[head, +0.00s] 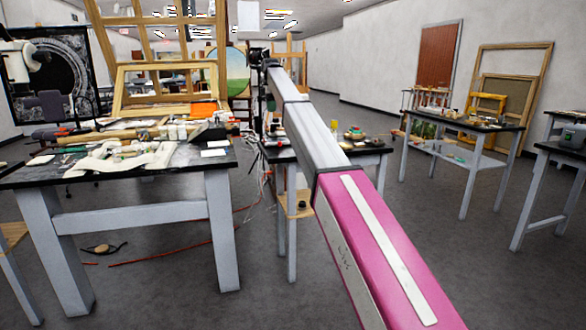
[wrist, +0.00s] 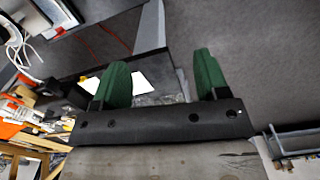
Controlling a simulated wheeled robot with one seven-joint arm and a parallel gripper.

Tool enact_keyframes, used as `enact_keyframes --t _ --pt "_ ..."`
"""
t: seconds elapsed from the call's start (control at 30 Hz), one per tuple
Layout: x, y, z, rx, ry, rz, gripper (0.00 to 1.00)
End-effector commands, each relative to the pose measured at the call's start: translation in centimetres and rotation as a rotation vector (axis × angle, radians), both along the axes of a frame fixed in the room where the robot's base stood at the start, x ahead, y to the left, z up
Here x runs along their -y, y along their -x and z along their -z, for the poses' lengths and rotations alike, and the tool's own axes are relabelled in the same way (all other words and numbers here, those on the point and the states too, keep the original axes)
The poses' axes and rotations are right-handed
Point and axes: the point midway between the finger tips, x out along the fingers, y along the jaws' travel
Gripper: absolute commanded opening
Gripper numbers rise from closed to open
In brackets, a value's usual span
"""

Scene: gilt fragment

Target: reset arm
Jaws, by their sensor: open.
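My arm (head: 340,170) reaches forward from the lower right of the head view, with a pink section near me and a grey section beyond. Its far end is near the tables in the middle. My gripper (wrist: 158,82) shows in the wrist view as two green fingers set wide apart on a dark bar. It is open, and nothing is between the fingers. In the head view the fingers are too small to make out.
A cluttered table (head: 225,159) with frames and tools stands at the left. A smaller table (head: 370,150) stands behind my arm, and another table (head: 484,125) stands at the right. Red cables (head: 180,252) lie on the grey floor. Open floor (head: 440,220) lies to the right of my arm.

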Motion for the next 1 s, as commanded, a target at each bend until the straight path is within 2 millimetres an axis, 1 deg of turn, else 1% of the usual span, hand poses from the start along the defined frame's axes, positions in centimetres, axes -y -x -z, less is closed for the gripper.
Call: enact_keyframes --t 0.03,0.1,0.23,0.37,0.47,0.57,0.67,0.7,0.77,0.8,0.87,0.9,0.97,1.0 --pt "0.0 0.0 0.0 0.000 0.000 0.000 0.68" --pt "0.5 0.5 1.2 -0.001 0.000 0.019 0.68" --pt "1.2 1.0 2.8 0.000 0.000 0.050 0.68" --pt "2.1 1.7 4.9 -0.001 0.000 0.090 0.68" --pt "3.0 2.5 7.0 -0.001 0.000 0.130 0.68" --pt "4.1 3.5 9.5 -0.002 0.000 0.177 0.68" --pt "5.3 4.7 12.3 -0.001 0.000 0.234 0.68" --pt "6.0 5.4 13.8 -0.002 0.001 0.262 0.68" --pt "7.1 6.6 16.1 -0.002 0.001 0.311 0.68" --pt "7.9 7.6 17.9 -0.003 0.001 0.348 0.68" --pt "9.3 9.4 20.9 -0.003 0.001 0.413 0.68" --pt "10.4 10.7 23.0 -0.004 0.001 0.461 0.68" --pt "11.9 12.8 26.1 -0.004 0.002 0.535 0.68" --pt "12.9 14.2 28.0 -0.003 0.001 0.585 0.68"
